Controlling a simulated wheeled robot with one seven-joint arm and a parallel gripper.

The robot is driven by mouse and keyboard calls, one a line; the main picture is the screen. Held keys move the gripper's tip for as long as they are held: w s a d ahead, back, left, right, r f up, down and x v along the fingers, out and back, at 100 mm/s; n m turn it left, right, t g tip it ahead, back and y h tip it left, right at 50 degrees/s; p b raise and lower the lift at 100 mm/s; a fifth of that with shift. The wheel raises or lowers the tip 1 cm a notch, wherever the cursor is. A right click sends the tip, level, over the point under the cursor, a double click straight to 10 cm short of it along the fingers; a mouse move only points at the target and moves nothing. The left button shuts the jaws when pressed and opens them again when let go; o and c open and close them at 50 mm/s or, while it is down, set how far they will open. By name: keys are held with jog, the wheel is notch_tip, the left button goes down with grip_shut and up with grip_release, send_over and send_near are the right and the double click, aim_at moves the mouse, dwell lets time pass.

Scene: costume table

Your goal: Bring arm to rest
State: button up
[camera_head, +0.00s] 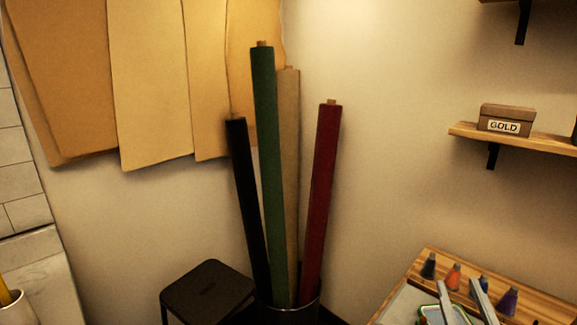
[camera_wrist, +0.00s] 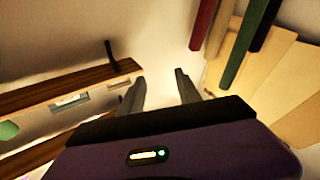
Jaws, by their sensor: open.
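My gripper (camera_wrist: 159,74) is open and empty in the wrist view, its two grey fingers apart with nothing between them. Past the fingertips is bare pale wall. In the head view, what look like its two grey fingertips (camera_head: 460,291) rise from the bottom edge at the lower right, in front of the wooden table. The rest of my arm is out of that view.
A wooden table (camera_head: 436,262) with several small coloured cones stands at the lower right. Fabric rolls (camera_head: 264,150) stand in a bin beside a black stool (camera_head: 208,290). A wall shelf (camera_head: 540,141) holds a GOLD box (camera_head: 506,118). Brown paper sheets (camera_head: 152,85) hang upper left.

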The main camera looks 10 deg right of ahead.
jog(key=s+a+f+g+y, duration=0.1)
jog(key=s+a+f, duration=0.3)
jog(key=s, duration=0.7)
jog(key=s+a+f+g+y, duration=0.2)
jog(key=s+a+f, duration=0.3)
jog(key=s, duration=0.6)
jog(key=s+a+f+g+y, duration=0.1)
jog(key=s+a+f+y, duration=0.2)
jog(key=s+a, duration=0.3)
jog(key=s+f, duration=0.1)
jog(key=s, duration=0.4)
jog(key=shift+s+a+f+g, duration=0.15)
jog(key=shift+f+g, duration=0.25)
jog(key=shift+c, duration=0.3)
